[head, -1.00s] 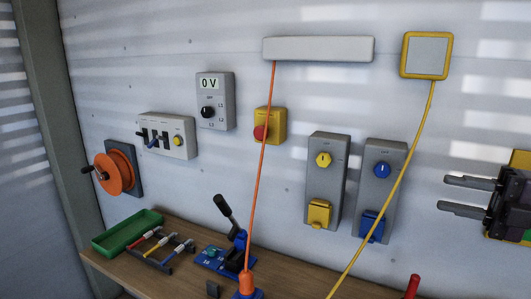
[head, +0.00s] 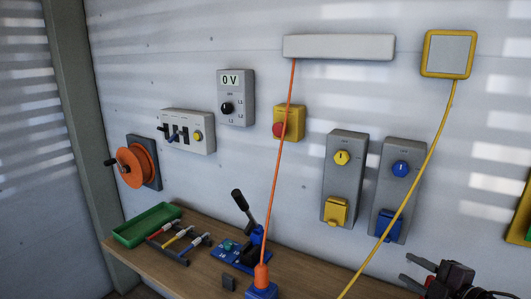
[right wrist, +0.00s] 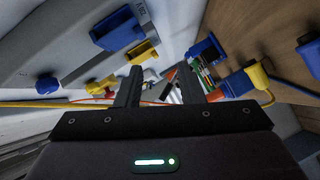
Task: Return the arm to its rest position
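My right gripper (head: 404,268) is at the lower right of the head view, in front of the grey wall and below the blue-knobbed socket box. Its two dark fingers are spread apart with nothing visible between them. In the right wrist view the two fingers (right wrist: 160,78) also stand apart, with the wall fittings and bench beyond. My left gripper is not in view.
An orange cable (head: 277,175) and a yellow cable (head: 408,190) hang before the wall. Socket boxes with a yellow knob (head: 341,158) and a blue knob (head: 400,168) are nearby. The wooden bench (head: 190,272) holds a green tray (head: 146,225) and an orange plug.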

